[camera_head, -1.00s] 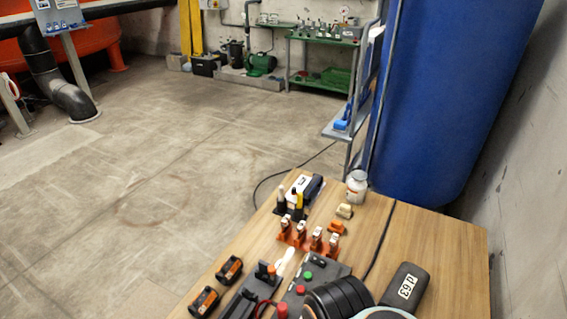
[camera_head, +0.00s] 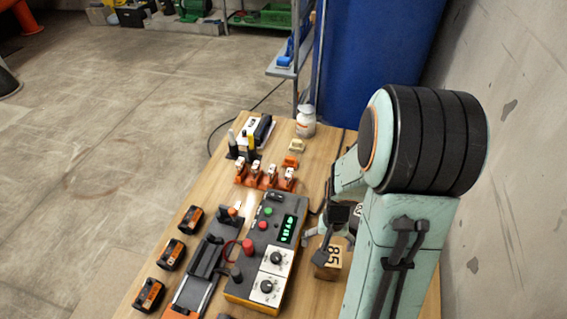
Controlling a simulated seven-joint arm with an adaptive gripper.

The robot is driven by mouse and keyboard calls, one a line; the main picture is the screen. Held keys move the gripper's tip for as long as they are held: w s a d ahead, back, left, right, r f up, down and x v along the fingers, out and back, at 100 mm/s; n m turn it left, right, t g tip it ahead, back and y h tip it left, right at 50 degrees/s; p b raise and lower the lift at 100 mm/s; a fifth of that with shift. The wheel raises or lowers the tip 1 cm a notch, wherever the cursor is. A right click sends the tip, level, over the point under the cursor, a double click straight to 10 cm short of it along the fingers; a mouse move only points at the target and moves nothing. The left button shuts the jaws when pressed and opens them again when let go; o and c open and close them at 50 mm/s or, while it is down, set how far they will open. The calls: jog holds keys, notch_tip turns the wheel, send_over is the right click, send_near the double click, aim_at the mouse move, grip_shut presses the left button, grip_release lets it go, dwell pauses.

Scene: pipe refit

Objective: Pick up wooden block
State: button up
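A control box (camera_head: 266,246) with knobs and a green display stands just left of the block. Several orange-black batteries (camera_head: 172,254), a tool rail (camera_head: 207,262), orange clamps (camera_head: 266,176) and a white bottle (camera_head: 306,122) are on the table (camera_head: 311,187). A concrete wall (camera_head: 512,130) is at the right.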

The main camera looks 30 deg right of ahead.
aim_at(329, 261)
jog(key=shift+s+d+f, duration=0.3)
jog(key=shift+s+f, duration=0.1)
jog(key=shift+s, duration=0.05)
jog(key=shift+f+m, duration=0.3)
jog(key=shift+f, duration=0.05)
notch_tip(329, 261, down, 6)
jog(key=shift+r, duration=0.1)
jog(key=c, duration=1.3)
